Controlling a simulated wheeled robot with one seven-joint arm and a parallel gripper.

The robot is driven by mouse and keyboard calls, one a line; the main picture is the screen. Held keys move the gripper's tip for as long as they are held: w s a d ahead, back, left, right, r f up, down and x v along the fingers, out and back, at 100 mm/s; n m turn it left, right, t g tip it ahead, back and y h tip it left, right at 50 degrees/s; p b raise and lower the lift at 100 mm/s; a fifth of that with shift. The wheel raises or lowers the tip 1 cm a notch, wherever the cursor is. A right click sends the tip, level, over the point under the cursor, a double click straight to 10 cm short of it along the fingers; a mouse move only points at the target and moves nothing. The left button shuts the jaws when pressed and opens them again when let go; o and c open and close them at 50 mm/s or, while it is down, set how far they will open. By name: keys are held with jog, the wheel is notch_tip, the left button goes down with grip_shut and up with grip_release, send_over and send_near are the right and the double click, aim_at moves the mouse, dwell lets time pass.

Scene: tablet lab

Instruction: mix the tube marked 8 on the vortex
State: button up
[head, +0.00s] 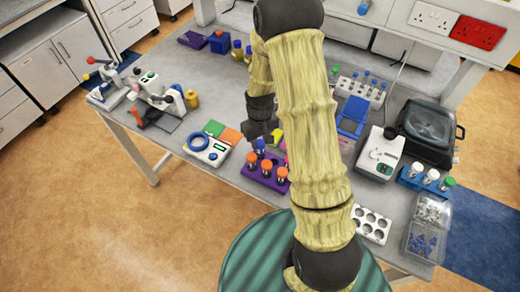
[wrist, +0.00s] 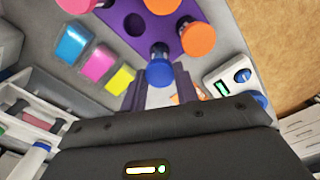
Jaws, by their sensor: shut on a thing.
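A tube with a blue cap (wrist: 160,72) stands between my gripper's fingers in the wrist view; the cap also shows in the head view (head: 259,145). My gripper (wrist: 160,92) is shut on this tube, at the near edge of the purple rack (wrist: 150,32). Whether the tube's lower end is still in the rack is unclear, and no number is readable on it. The rack (head: 265,179) also holds tubes with orange caps (wrist: 197,38). A white device with a dark round top (head: 380,154) stands at the right in the head view and may be the vortex.
A white device with a blue ring (head: 207,148) stands left of the rack. A black-lidded machine (head: 430,128), a blue rack of tubes (head: 422,180) and clear bins (head: 428,225) fill the right side. A white holed block (head: 371,222) lies near the front edge.

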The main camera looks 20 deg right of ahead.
jog(key=shift+r+p, duration=2.35)
jog(key=shift+r, duration=1.1)
notch_tip(320, 180, up, 9)
jog(key=p, duration=0.6)
jog(key=shift+f, duration=0.15)
jog(key=shift+f, duration=0.1)
